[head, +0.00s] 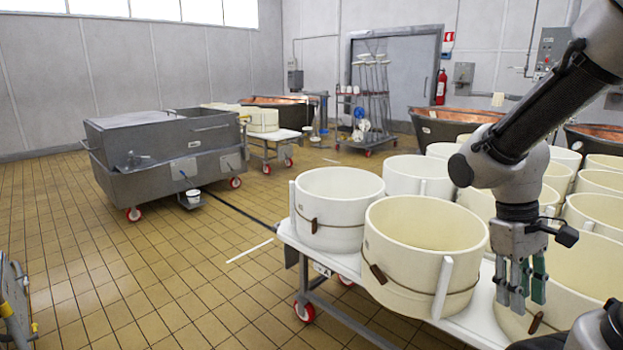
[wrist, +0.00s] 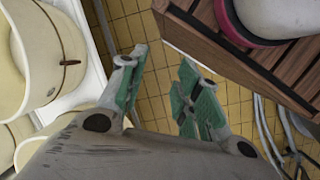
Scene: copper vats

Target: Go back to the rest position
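My gripper (head: 526,292) hangs pointing down at the right of the head view, in front of the cream round moulds. In the wrist view my gripper (wrist: 162,68) has its two green-padded fingers spread apart. Nothing is between them; tiled floor shows through the gap. My arm comes down from the upper right corner of the head view and is bent at the wrist.
Cream moulds (head: 426,238) crowd a white wheeled table (head: 345,263). The wrist view shows a slatted wooden surface (wrist: 262,52) at upper right, with hoses below it. A grey wheeled vat (head: 165,160) stands left; the tiled floor (head: 150,270) between is mostly clear.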

